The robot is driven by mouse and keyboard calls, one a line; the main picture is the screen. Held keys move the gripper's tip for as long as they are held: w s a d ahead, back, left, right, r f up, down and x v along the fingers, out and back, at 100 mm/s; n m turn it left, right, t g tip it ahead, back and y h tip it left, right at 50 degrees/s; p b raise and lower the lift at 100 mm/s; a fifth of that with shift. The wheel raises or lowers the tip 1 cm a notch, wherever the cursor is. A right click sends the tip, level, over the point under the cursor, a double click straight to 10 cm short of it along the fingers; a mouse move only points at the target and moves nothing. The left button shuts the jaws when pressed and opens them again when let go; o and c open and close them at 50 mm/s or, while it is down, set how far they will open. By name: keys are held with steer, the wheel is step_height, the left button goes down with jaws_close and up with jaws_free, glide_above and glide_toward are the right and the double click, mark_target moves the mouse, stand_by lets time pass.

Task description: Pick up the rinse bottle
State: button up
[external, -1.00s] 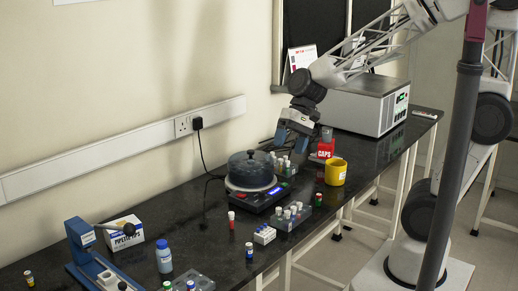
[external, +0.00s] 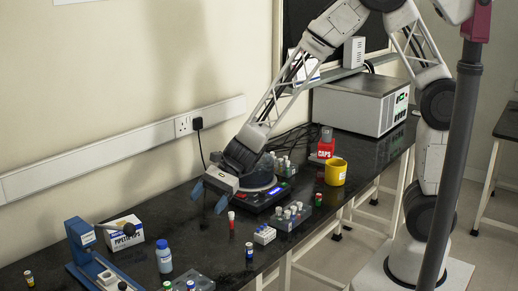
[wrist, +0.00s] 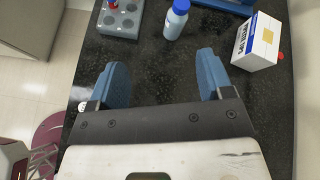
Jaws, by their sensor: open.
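The rinse bottle (external: 164,259) is pale blue-white with a blue cap and stands upright on the black bench, front left in the external view. It also shows in the wrist view (wrist: 174,24), upright at the top, beyond my fingertips. My gripper (external: 209,198) is above the bench, to the right of and farther back than the bottle. Its two blue fingers are spread apart with nothing between them, as the wrist view (wrist: 160,80) also shows. The bottle is clear of the fingers.
A white pipette tips box (external: 122,234) and a blue press-like device (external: 88,255) stand left of the bottle. A grey vial rack (external: 195,279) sits close on its right. Open bench lies between gripper and bottle.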

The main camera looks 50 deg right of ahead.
mark_target(160, 261)
steer(key=a+f+m, duration=0.1)
steer(key=a+f, duration=0.2)
steer(key=w+a+f+m+t, duration=0.1)
steer(key=a+f+m, duration=0.1)
steer(key=f, duration=0.1)
steer(key=w+a+f+m+y, duration=0.1)
steer(key=a+f+m, duration=0.1)
steer(key=a+f, duration=0.1)
steer(key=shift+w+a+f+t, duration=0.25)
steer(key=shift+a+f+t, duration=0.05)
steer(key=shift+a, duration=0.05)
steer(key=shift+x, duration=1.3)
steer(key=shift+a, duration=0.1)
steer(key=shift+x, duration=2.5)
steer(key=shift+s, duration=0.2)
steer(key=c, duration=1)
steer(key=shift+c, duration=0.2)
steer(key=shift+r, duration=0.3)
